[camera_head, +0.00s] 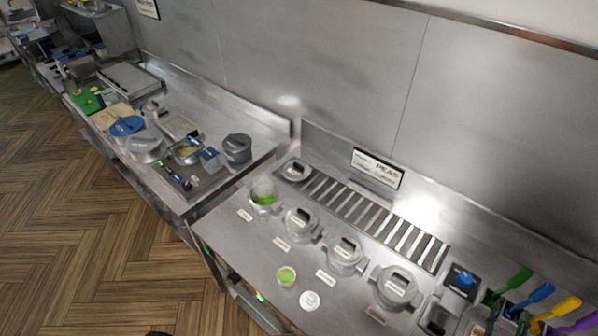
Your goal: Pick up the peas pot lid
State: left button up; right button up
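An open steel pot (263,205) with green peas inside stands at the left end of the row of pots on the steel counter. A round grey lid with a dark handle, apparently the peas pot lid (296,171), lies just behind that pot, at the left end of the slotted strip. It is apart from the pot and nothing touches it. I make out neither my left nor my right gripper. A small dark shape at the bottom edge is too cut off to identify.
Several lidded pots (344,250) stand right of the peas pot. A small cup of green food (286,275) and a white disc (309,300) lie in front. A PEAS sign (377,168) is on the back wall. Coloured-handled utensils (535,297) stand at right. The slotted strip (370,222) is clear.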

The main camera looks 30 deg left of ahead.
aim_at(297, 170)
jog(key=u, duration=1.25)
